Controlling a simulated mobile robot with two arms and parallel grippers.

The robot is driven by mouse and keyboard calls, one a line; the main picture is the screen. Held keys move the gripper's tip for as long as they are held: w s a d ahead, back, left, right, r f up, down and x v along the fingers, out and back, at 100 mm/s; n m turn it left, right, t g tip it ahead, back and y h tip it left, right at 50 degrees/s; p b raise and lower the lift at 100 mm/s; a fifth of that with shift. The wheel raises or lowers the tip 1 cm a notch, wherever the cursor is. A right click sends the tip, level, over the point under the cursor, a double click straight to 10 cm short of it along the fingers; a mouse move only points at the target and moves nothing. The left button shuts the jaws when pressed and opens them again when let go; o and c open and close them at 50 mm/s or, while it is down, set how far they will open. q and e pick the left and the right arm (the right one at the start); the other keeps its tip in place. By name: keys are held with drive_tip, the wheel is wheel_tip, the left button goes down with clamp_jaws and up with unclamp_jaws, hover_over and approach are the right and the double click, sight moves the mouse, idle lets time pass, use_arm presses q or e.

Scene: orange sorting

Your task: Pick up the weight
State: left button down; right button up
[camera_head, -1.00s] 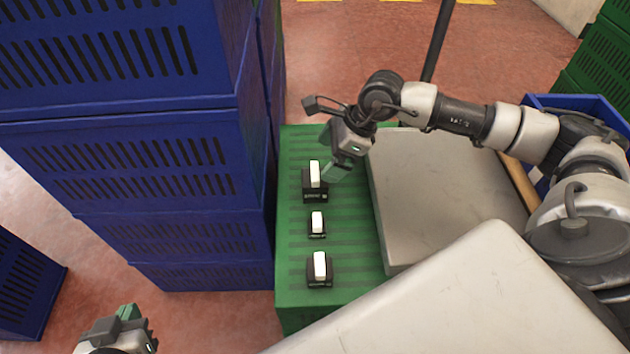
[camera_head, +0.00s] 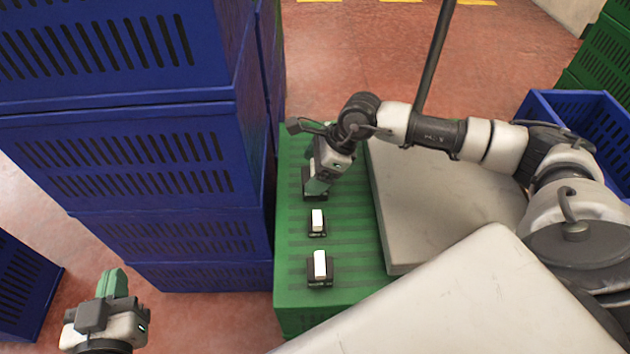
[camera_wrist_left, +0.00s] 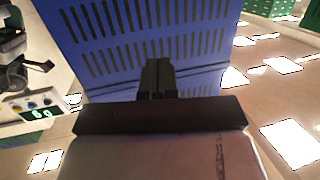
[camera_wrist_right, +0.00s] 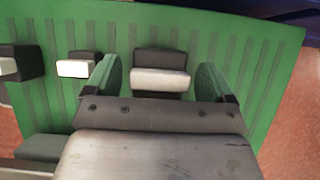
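Three weights, black blocks with white handles, stand in a row on the green crate (camera_head: 345,280). The farthest weight (camera_wrist_right: 160,58) is partly hidden by my right gripper (camera_head: 316,186) in the head view. In the right wrist view it lies between the two green fingers of that gripper, which is open with a gap to each side. The middle weight (camera_head: 317,222) and the nearest weight (camera_head: 320,268) stand free. My left gripper (camera_head: 114,283) is away to the lower left, empty, with its fingers together in the left wrist view (camera_wrist_left: 158,78).
Tall stacked blue crates (camera_head: 150,180) stand close along the left of the green crate. A grey flat surface (camera_head: 440,190) lies right of the weights, under my right arm. A blue bin (camera_head: 590,115) is at the far right.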

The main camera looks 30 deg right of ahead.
drive_tip(key=c, duration=1.4)
drive_tip(key=shift+r, duration=0.1)
drive_tip(key=shift+c, duration=0.5)
